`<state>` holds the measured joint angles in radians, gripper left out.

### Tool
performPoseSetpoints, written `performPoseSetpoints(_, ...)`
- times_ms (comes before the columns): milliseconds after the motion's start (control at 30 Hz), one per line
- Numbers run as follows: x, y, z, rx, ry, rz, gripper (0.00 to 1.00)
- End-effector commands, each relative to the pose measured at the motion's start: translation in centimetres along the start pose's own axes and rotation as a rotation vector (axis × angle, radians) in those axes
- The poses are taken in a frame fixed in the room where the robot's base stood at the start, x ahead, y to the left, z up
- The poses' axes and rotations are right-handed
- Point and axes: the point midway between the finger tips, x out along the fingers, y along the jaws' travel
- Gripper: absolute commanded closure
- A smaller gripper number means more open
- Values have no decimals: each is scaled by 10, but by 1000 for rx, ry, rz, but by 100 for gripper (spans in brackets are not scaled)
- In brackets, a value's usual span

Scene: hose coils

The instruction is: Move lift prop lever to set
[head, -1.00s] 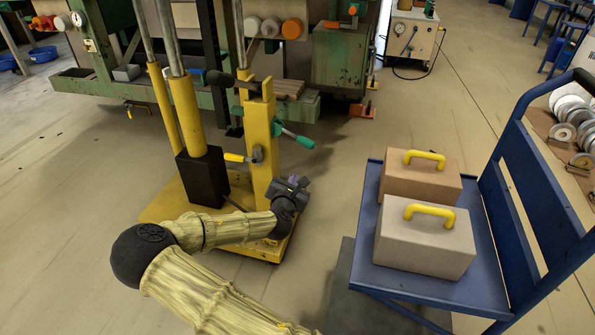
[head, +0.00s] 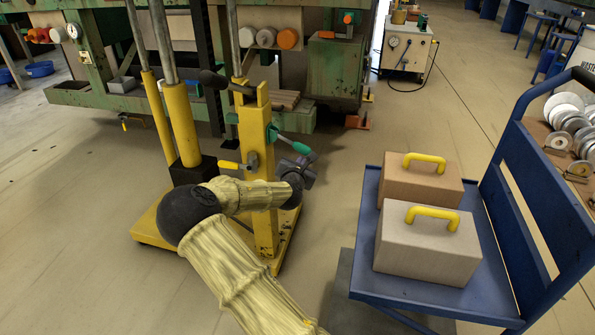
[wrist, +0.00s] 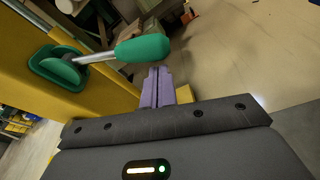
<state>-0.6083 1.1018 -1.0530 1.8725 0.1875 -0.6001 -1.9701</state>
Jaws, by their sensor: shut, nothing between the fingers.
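A lever with a green handle (head: 294,145) sticks out to the right from a green pivot on the yellow post (head: 258,130). In the wrist view the green handle (wrist: 143,49) is close, above and left of the fingertips. My gripper (head: 311,158) is at the handle's outer end, with its purple fingers (wrist: 158,88) shut and empty. I cannot tell whether they touch the handle. No label shows which is the lift prop lever.
A blue cart (head: 366,232) with two yellow-handled boxes stands on the right. A green machine frame (head: 333,68) is behind the post. The yellow base plate (head: 150,222) spreads under the post. Bare floor lies between post and cart.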

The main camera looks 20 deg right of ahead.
Motion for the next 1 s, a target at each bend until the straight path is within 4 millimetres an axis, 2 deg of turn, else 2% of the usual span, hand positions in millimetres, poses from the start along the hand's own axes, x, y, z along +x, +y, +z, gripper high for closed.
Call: performPoseSetpoints(1000,-3,-2,12,-89,0,-21,100)
